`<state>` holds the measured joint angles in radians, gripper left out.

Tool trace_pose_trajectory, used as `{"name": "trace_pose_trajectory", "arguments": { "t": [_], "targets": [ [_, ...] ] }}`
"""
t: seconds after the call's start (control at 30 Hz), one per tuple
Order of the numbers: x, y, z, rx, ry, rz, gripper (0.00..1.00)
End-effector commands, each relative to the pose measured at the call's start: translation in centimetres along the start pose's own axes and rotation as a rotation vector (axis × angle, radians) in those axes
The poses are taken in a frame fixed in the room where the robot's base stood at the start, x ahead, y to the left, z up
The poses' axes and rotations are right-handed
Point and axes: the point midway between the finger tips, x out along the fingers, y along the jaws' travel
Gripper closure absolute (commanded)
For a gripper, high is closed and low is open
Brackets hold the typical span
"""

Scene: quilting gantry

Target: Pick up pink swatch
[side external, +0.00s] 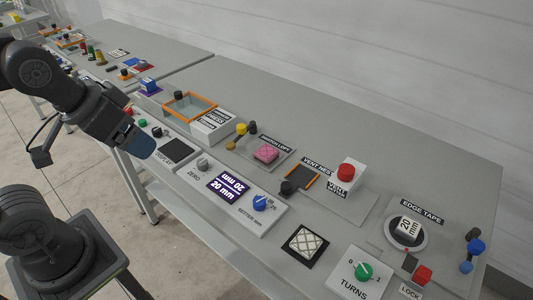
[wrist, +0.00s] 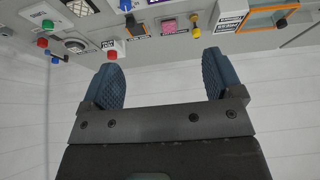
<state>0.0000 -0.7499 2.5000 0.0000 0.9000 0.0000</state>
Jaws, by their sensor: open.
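My gripper (side external: 140,143) is left of the table's front edge in the side view, well apart from the swatch and higher than the panels. In the wrist view its two blue ridged fingers (wrist: 163,78) stand wide apart with nothing between them.
An orange-rimmed bin (side external: 188,107) and a white labelled box (side external: 211,126) are farther left. A red button box (side external: 345,173) stands to the right. The back of the tabletop (side external: 300,115) is clear.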

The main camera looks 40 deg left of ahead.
Motion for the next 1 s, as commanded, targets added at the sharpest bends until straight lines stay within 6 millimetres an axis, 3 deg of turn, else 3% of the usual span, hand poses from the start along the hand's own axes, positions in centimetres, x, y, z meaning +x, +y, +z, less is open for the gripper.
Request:
{"name": "trace_pose_trajectory", "arguments": {
  "t": [0.3, 0.43, 0.57, 0.77, 1.0],
  "targets": [
    [0.0, 0.0, -0.1, -0.004, -0.001, 0.000, 0.06],
    [0.0, 0.0, -1.7, -0.062, -0.022, -0.001, 0.06],
    [0.4, -0.1, -5.5, -0.205, -0.071, -0.008, 0.06],
    [3.1, -0.1, -12.4, -0.490, -0.158, -0.041, 0.06],
    [9.3, -0.3, -19.4, -0.829, -0.253, -0.114, 0.06]
  ]
}}
